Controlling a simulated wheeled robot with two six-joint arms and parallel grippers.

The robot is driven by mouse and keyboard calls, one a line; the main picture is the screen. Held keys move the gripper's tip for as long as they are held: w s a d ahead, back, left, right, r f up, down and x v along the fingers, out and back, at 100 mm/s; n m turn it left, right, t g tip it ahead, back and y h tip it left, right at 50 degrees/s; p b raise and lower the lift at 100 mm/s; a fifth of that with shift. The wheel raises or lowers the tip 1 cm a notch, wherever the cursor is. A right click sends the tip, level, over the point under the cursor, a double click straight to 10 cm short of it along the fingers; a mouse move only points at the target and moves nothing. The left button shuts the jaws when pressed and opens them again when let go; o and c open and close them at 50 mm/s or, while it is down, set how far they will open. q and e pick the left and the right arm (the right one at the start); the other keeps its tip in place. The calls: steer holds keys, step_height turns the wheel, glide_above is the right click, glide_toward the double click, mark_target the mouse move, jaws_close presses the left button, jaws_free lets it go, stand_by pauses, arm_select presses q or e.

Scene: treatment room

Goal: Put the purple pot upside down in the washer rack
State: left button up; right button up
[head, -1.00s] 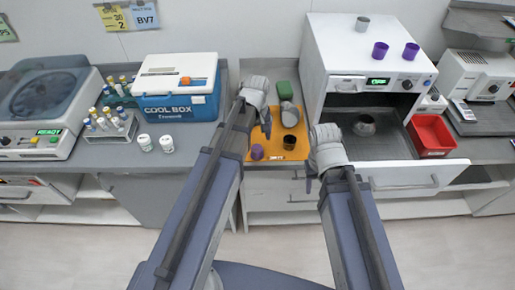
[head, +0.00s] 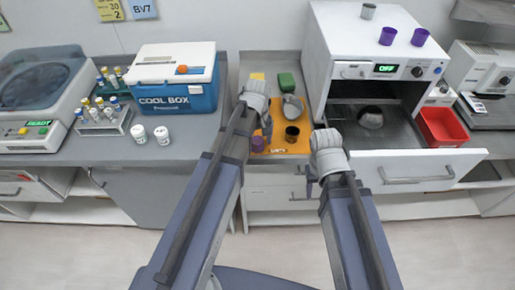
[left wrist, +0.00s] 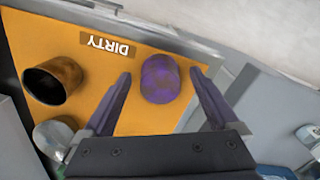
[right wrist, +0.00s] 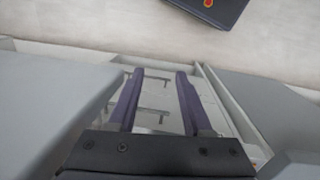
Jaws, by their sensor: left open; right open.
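The purple pot (head: 258,144), with brownish stains, stands on the orange mat (head: 298,147) marked "DIRTY". In the left wrist view the purple pot (left wrist: 161,78) lies between the spread fingers of my open left gripper (left wrist: 160,85), which does not grip it. The head view shows my left gripper (head: 265,126) above the mat. The washer (head: 345,70) has its front open and its rack (head: 400,135) pulled out. A grey pot (head: 371,117) sits in the rack. My right gripper (head: 311,180) is open and empty, left of the washer drawer front (head: 415,172).
A dark pot (head: 292,136), a grey metal vessel (head: 291,108) and a green block (head: 286,82) are near the purple pot. A red bin (head: 441,128) stands right of the rack. Two purple pots (head: 388,36) and a grey one stand on the washer.

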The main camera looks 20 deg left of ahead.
mark_target(257, 140)
arm_select(q)
steer(key=shift+f, duration=0.15)
jaws_close()
stand_by(0.7)
step_height(257, 140, up, 10)
steer(key=p, duration=1)
